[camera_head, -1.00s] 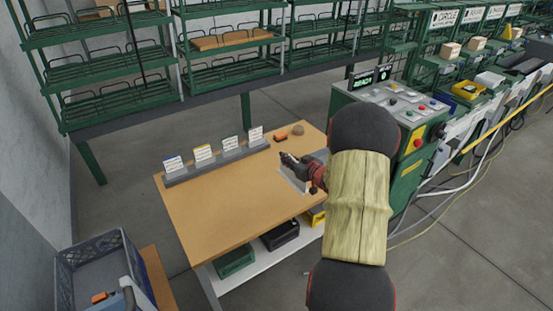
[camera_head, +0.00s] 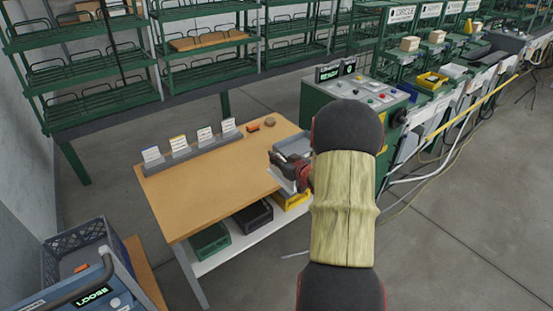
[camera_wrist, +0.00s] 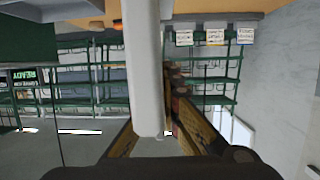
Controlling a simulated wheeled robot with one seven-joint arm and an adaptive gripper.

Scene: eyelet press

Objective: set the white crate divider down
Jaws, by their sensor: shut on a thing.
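The white crate divider (camera_head: 281,181) is a thin pale panel under my gripper (camera_head: 279,163), at the right side of the wooden table (camera_head: 205,190). My gripper is shut on it. In the wrist view the divider (camera_wrist: 144,75) is a long white strip running from the top edge to between the fingers (camera_wrist: 150,125). I cannot tell whether its lower edge touches the table. A grey tray (camera_head: 294,145) lies on the table just behind my gripper, partly hidden by my arm.
A rack with several label cards (camera_head: 180,146) lines the table's back left. An orange piece (camera_head: 253,128) and a brown lump (camera_head: 270,121) lie at the back. Bins, one green (camera_head: 210,241), sit below. A blue-grey crate (camera_head: 75,240) stands lower left. The table's middle is clear.

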